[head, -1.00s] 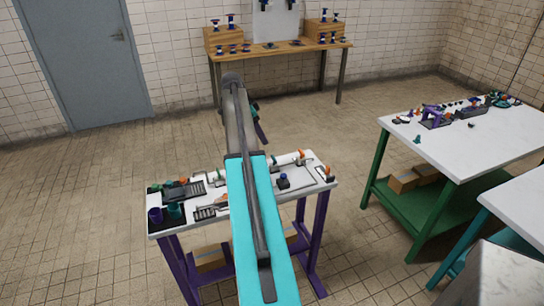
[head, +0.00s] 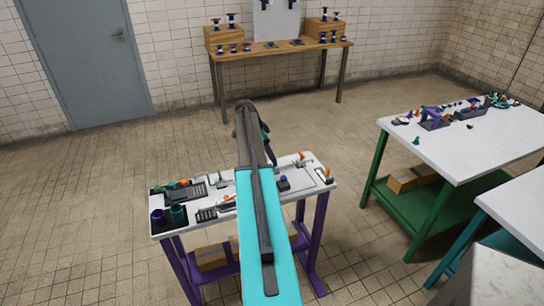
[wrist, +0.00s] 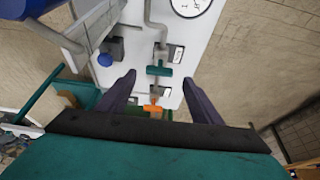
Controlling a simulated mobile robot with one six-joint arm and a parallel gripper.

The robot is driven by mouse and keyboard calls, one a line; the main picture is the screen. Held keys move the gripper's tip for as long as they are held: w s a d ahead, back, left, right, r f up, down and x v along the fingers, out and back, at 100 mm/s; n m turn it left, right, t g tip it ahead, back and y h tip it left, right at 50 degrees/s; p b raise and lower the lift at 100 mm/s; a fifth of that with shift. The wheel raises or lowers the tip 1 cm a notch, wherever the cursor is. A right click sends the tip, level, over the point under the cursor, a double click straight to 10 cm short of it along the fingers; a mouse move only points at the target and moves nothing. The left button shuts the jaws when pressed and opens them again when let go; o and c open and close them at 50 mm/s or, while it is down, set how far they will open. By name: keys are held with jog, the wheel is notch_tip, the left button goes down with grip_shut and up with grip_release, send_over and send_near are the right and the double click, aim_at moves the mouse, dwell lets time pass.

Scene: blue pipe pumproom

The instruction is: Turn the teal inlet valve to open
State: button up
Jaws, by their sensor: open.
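In the wrist view, the teal valve (wrist: 159,70) has a short handle lying crosswise over a grey pipe on a white panel. Its small label beside it is not legible. My gripper (wrist: 158,80) is open, with its two dark purple fingers apart on the left and right of the pipe line. The teal handle shows in the gap just beyond the fingertips, and no contact is visible. In the head view, my gripper (head: 268,152) hangs over the right half of the small white table; the teal valve cannot be made out there.
An orange valve handle (wrist: 153,107) sits on the same pipe line, nearer my gripper. A round gauge (wrist: 191,4) is at the top. A blue knob (wrist: 105,60) is to the left. The white table (head: 225,226) holds several other parts, including purple and teal cups at its left.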

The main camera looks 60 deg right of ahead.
jog(key=shift+p+x, duration=0.5)
jog(key=shift+x, duration=1.35)
jog(key=c, duration=1.1)
jog(key=shift+o, duration=0.2)
